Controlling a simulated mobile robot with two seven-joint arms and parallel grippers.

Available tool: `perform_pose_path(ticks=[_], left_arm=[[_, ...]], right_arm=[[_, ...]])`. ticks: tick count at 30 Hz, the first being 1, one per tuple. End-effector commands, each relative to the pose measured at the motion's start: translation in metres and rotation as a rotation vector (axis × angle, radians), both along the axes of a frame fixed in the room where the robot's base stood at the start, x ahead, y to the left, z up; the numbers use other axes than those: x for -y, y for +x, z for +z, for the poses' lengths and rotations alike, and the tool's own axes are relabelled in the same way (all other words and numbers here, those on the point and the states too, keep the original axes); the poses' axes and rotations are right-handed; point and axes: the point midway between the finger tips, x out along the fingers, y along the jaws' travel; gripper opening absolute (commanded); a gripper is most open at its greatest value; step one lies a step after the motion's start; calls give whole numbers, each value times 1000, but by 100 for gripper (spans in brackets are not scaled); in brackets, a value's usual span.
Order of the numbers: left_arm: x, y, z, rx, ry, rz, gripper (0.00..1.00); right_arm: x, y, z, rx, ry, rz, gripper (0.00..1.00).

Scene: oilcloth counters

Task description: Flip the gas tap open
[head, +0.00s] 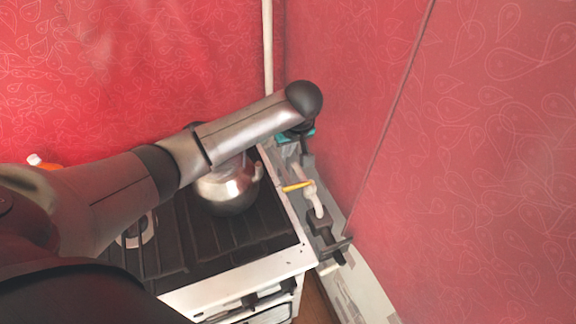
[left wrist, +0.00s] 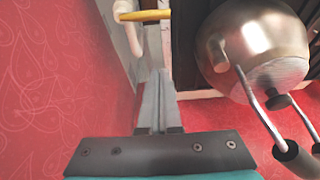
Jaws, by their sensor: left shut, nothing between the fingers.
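The gas tap's yellow lever (head: 297,187) lies crosswise to a pale pipe (head: 318,207) in the narrow gap between stove and right wall. The lever also shows at the top of the left wrist view (left wrist: 146,15), pointing to the right from the pipe. My left gripper (head: 306,160) hangs below the bent arm, just behind the lever, partly hidden by the arm. Its fingers (left wrist: 158,100) are shut and empty, and appear apart from the lever. My right gripper is not in view.
A metal kettle (head: 228,190) stands on the dark stove top (head: 240,240), close to the left gripper's fingers. A dark fitting (head: 322,225) sits in the gap in front of the lever. Red patterned walls (head: 480,150) bound the right and back.

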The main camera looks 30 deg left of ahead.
Motion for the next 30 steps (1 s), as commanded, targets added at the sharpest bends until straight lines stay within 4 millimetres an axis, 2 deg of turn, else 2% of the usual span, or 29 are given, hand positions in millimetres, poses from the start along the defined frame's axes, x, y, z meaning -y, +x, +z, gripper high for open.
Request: perform_pose_path(ticks=[1,5,11,19,30], left_arm=[[0,0,0,0,0,0,0],[0,0,0,0,0,-1,0],[-1,1,-5,0,0,-1,0],[-11,9,-42,-3,2,-1,0],[-25,23,-96,-1,1,-2,0]], right_arm=[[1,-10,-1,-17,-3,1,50],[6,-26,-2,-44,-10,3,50],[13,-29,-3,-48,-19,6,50],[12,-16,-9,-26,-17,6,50],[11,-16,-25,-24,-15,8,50]])
